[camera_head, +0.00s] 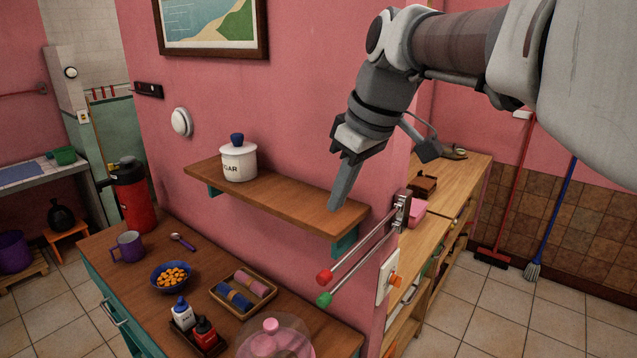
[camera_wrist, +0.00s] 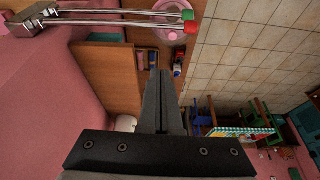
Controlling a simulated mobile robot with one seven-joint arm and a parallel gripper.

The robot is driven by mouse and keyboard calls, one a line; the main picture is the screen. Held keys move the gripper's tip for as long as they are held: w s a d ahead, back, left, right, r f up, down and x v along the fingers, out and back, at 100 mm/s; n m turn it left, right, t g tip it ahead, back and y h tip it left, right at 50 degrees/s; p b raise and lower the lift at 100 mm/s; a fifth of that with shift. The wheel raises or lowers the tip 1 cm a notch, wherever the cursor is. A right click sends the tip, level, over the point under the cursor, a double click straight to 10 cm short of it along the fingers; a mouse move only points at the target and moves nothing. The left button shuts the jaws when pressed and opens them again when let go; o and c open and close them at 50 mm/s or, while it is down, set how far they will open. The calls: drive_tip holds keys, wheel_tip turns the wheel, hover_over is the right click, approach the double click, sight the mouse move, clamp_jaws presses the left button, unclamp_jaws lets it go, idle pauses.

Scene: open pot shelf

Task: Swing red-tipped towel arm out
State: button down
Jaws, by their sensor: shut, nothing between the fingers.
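Two parallel metal towel arms reach from a wall bracket (camera_head: 402,210) on the pink wall's corner toward the front left in the head view. One ends in a red tip (camera_head: 323,277), the other in a green tip (camera_head: 323,299) just below it. The wrist view also shows the bracket (camera_wrist: 32,20), the red tip (camera_wrist: 190,27) and the green tip (camera_wrist: 188,15) along its top edge. My gripper (camera_head: 336,203) is shut and empty, pointing down over the right end of the wall shelf. It is apart from both arms. Its closed fingers show in the wrist view (camera_wrist: 160,75).
The wooden wall shelf (camera_head: 270,198) holds a sugar jar (camera_head: 239,161). Below is a counter with a purple mug (camera_head: 129,247), a blue bowl (camera_head: 171,277), a tray of rolled cloths (camera_head: 243,291) and a pink-knobbed dome (camera_head: 273,340). A switch plate (camera_head: 386,278) sits under the bracket.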

drive_tip(key=shift+w+a+r, duration=0.2)
drive_tip(key=shift+a+r, duration=0.1)
drive_tip(key=shift+a, duration=0.1)
wheel_tip(320, 180, down, 10)
drive_tip(key=p, duration=0.1)
drive_tip(key=shift+s+d+p, duration=0.15)
drive_tip(key=shift+d+p, duration=0.05)
drive_tip(key=shift+p, duration=0.1)
idle(0.3)
drive_tip(key=shift+d+f+n, duration=0.1)
drive_tip(key=shift+n, duration=0.2)
